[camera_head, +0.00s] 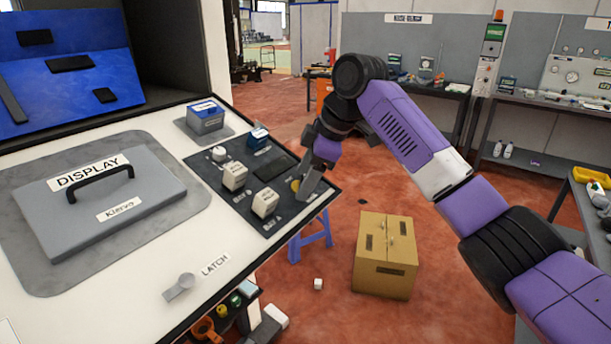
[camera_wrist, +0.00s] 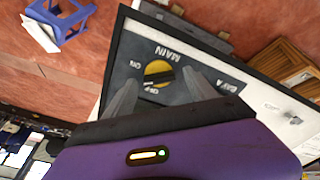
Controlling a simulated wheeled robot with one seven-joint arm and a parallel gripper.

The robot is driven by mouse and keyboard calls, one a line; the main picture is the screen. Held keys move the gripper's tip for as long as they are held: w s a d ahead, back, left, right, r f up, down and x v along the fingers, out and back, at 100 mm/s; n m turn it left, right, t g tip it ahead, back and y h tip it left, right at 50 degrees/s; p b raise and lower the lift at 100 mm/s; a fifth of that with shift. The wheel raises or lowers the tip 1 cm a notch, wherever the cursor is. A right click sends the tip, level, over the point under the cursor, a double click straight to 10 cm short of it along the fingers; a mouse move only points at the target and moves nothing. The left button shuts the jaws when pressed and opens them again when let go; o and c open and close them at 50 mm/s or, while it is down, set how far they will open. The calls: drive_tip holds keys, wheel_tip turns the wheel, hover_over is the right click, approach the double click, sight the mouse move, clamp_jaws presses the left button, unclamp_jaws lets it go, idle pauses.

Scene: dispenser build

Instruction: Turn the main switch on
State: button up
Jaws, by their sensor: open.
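The main switch (camera_wrist: 159,71) is a round yellow knob with a dark bar across it, on a dark panel (camera_wrist: 205,60) marked MAIN, ON and OFF. The bar lies nearer the OFF mark than the ON mark in the wrist view. In the head view, the yellow switch (camera_head: 295,185) shows at the panel's right side, partly hidden by my gripper (camera_head: 307,186). In the wrist view, my gripper (camera_wrist: 160,84) is open and empty, its two fingers on either side of the knob. I cannot tell whether they touch it.
Several blocks, one a cream block (camera_head: 265,203), stand on the panel left of my gripper. A grey display cover (camera_head: 140,190) with a black handle and a latch (camera_head: 180,287) are on the white worktop. A cardboard box (camera_head: 385,265) stands on the floor.

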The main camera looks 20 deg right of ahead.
drive_tip(key=shift+c, duration=0.4)
drive_tip(key=c, duration=1.3)
drive_tip(key=shift+r+m+p, duration=0.1)
drive_tip(key=shift+m+p, duration=0.2)
drive_tip(key=m+p, duration=0.3)
drive_tip(key=shift+r, duration=0.15)
drive_tip(key=shift+m+p, duration=1.65)
drive_tip(key=shift+m, duration=0.25)
drive_tip(key=shift+f, duration=0.2)
drive_tip(key=o, duration=1.4)
